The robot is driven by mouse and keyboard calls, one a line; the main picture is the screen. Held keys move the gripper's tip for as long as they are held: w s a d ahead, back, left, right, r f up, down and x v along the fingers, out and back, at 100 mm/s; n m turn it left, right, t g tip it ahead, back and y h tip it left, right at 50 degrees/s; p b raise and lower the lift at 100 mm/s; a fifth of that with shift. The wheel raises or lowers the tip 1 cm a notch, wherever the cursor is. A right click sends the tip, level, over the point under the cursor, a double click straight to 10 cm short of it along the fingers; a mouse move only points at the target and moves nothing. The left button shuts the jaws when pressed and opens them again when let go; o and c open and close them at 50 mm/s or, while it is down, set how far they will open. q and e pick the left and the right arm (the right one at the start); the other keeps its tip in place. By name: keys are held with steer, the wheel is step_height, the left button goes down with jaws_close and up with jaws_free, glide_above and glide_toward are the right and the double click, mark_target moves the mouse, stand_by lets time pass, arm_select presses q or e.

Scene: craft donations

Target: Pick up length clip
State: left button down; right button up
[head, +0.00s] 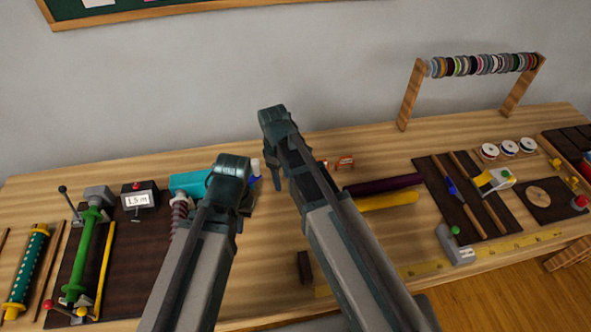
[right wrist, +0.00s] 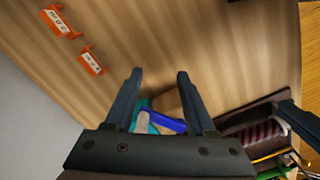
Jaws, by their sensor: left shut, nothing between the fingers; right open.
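Two small orange clips with white printed labels lie on the wooden table. In the right wrist view one clip (right wrist: 61,23) is at the upper left and the other clip (right wrist: 92,60) is nearer the fingers. In the head view one clip (head: 345,162) shows beside my right arm; the other is mostly hidden by it. My right gripper (right wrist: 158,88) is open, empty and above the table, with both clips outside its fingers to the left. My left gripper (head: 243,197) is shut and empty, left of the right gripper, near a teal object (head: 188,183).
A winding device with a "1.5 m" display (head: 138,199) stands at the left. Purple (head: 385,184) and yellow (head: 388,201) rolls lie right of my right arm. A spool rack (head: 409,95) stands at the back right. A blue and white item (right wrist: 165,121) lies below the right fingers.

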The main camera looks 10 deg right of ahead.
arm_select(q)
steer(key=f+b, duration=0.1)
arm_select(e)
steer(key=w+d+f+n, duration=0.1)
steer(key=w+d+n, duration=0.25)
steer(key=w, duration=0.35)
steer(key=w+d+n, duration=0.3)
steer(key=w+n, duration=0.1)
steer(key=w, duration=0.4)
arm_select(q)
steer(key=b, duration=1.4)
glide_toward(246, 257)
steer(key=f, duration=0.6)
steer(key=shift+a, duration=0.3)
arm_select(e)
steer(key=shift+y, duration=0.3)
steer(key=f, duration=1.4)
steer(key=shift+s+a+f, duration=0.1)
steer(key=shift+s+a, duration=0.05)
steer(key=shift+s, duration=0.05)
arm_select(q)
steer(key=shift+r, duration=0.1)
arm_select(e)
jaws_close()
